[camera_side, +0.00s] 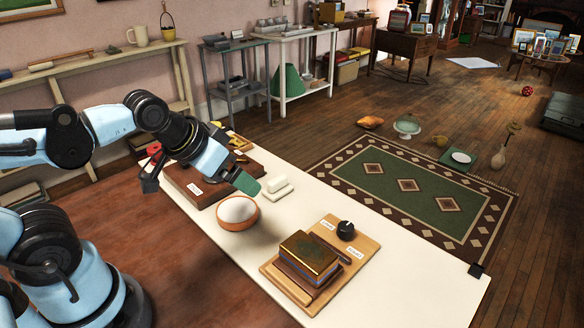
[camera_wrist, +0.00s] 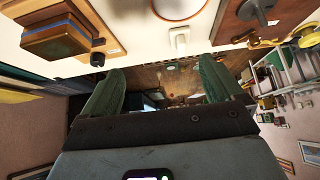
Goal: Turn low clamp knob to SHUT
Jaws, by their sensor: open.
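A round black knob (camera_side: 346,230) sits on a light wooden board (camera_side: 366,245) on the white table covering. Two small white labels (camera_side: 355,250) lie near it, too small to read. A stack of book-like blocks (camera_side: 309,257) is beside the knob on the same board. The knob also shows in the wrist view (camera_wrist: 97,59), at upper left. My gripper (camera_side: 242,182) is above the table, up and left of the knob and apart from it. In the wrist view, its two green fingers (camera_wrist: 161,68) are spread with nothing between them.
A bowl of white material (camera_side: 238,212) and a pale block (camera_side: 275,188) stand near my gripper. A darker wooden board (camera_side: 190,178) with a label lies behind them. The white table covering (camera_side: 225,267) is bare in front of the bowl. A patterned rug (camera_side: 400,185) lies beyond.

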